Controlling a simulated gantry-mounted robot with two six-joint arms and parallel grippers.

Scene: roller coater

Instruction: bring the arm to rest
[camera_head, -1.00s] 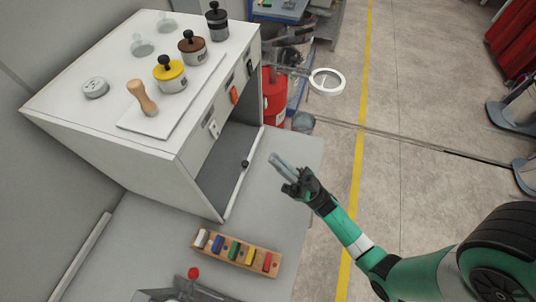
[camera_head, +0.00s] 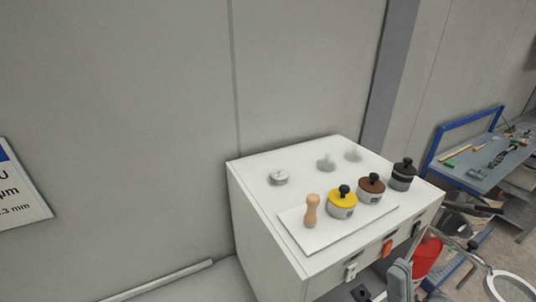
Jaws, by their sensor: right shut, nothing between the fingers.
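My right gripper (camera_head: 401,268) shows only in part at the bottom edge, as grey fingers in front of the white cabinet's front side. Its fingers are shut and hold nothing. The rest of my right arm is out of the picture. My left gripper is not in view.
The white cabinet (camera_head: 255,205) bears a wooden-handled tool (camera_head: 311,210) and yellow (camera_head: 342,203), brown (camera_head: 370,189) and dark grey (camera_head: 402,175) knobbed pots. A red container (camera_head: 428,256) and a ring-shaped lamp (camera_head: 508,288) stand at the right. A blue-framed bench (camera_head: 480,165) is behind.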

